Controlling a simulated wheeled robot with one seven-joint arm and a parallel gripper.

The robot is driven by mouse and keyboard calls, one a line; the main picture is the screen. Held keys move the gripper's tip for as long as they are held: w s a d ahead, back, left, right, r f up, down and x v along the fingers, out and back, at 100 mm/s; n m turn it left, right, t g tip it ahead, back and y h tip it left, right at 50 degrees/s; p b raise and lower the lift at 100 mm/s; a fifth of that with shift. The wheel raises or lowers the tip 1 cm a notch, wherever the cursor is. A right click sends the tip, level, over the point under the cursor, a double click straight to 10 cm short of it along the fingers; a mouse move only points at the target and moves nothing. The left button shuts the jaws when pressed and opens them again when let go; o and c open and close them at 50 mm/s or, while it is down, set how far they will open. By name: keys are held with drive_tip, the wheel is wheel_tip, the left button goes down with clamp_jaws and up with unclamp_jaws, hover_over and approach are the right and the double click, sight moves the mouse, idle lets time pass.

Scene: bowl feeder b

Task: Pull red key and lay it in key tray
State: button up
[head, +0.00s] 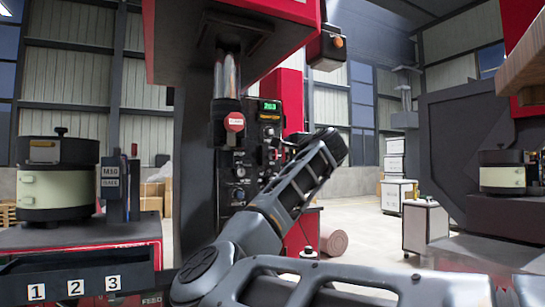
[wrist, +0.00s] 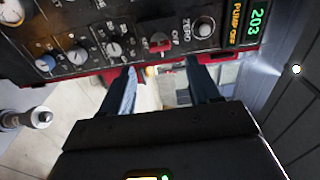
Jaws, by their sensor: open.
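The red key (wrist: 160,42) sits in a switch on the dark control panel (wrist: 105,35), between small white lettering. My gripper (wrist: 163,72) is open in the wrist view. Its two fingers point toward the panel, one on each side of the key's line, and nothing is between them. The fingers appear short of the key, but I cannot tell whether they touch the panel edge. In the head view the panel (head: 240,180) stands behind my arm, and the gripper's fingers cannot be made out there. I cannot identify a key tray in either view.
Knobs and gauges (wrist: 78,56) line the panel. A bowl feeder (head: 55,190) stands left, above numbered labels (head: 75,287). White cabinets (head: 425,227) stand right.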

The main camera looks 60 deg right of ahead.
sight(276, 154)
drive_tip(key=shift+w, duration=0.1)
drive_tip(key=shift+p+x, duration=1.35)
drive_tip(key=shift+x, duration=3.1)
drive_tip(key=shift+p, duration=0.55)
drive_tip(key=shift+c, duration=0.2)
clamp_jaws()
